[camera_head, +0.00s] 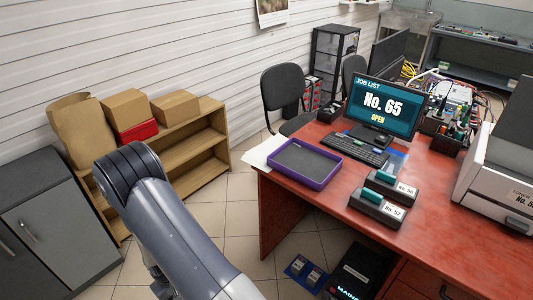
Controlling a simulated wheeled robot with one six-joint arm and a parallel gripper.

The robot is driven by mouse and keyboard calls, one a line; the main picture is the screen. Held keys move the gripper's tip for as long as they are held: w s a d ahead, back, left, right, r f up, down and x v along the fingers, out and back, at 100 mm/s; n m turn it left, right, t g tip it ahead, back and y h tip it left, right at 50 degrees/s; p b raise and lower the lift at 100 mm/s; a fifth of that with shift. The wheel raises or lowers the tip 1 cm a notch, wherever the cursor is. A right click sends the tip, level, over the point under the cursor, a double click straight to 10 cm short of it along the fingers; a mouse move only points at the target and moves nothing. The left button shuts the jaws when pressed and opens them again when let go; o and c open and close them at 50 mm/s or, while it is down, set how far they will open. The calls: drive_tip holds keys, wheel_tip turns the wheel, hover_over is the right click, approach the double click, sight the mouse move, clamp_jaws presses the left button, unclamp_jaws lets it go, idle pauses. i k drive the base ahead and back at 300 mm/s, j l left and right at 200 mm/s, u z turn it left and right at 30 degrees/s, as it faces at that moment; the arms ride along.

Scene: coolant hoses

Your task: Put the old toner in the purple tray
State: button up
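The purple tray (273,171) lies flat on the left end of the red-brown desk, with a dark, empty floor inside. Two dark toner cartridges with teal tops lie side by side to the right of it. The farther cartridge (385,184) has a label that seems to read No. 56, and the nearer cartridge (368,205) one like No. 57. A white printer (497,182) at the right edge carries a partly cut-off label, "TONER No. 5". I cannot tell which cartridge is the old one. My arm shows at the lower left; my gripper is out of view.
White paper (258,152) lies beside the tray. A dark box (358,272) stands on the floor below the desk. A wooden shelf (197,153) with boxes stands left; tiled floor between is clear.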

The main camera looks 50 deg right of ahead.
sight(304, 162)
drive_tip(key=i+z, duration=0.15)
drive_tip(key=i, duration=0.25)
drive_tip(key=i+j+z, duration=0.2)
drive_tip(key=i, duration=0.2)
drive_tip(key=i+j+z, duration=0.15)
drive_tip(key=i, duration=0.25)
drive_tip(key=i+j+z, duration=0.1)
drive_tip(key=z, duration=0.35)
drive_tip(key=i+j+z, duration=0.15)
drive_tip(key=z, duration=0.25)
drive_tip(key=i+j+z, duration=0.1)
drive_tip(key=z, duration=0.35)
drive_tip(key=i+j+z, duration=0.1)
drive_tip(key=j+z, duration=0.15)
drive_tip(key=z, duration=0.2)
drive_tip(key=j+z, duration=0.2)
drive_tip(key=z, duration=0.2)
drive_tip(key=j+z, duration=0.25)
drive_tip(key=z, duration=0.2)
drive_tip(key=j+z, duration=0.25)
drive_tip(key=z, duration=0.15)
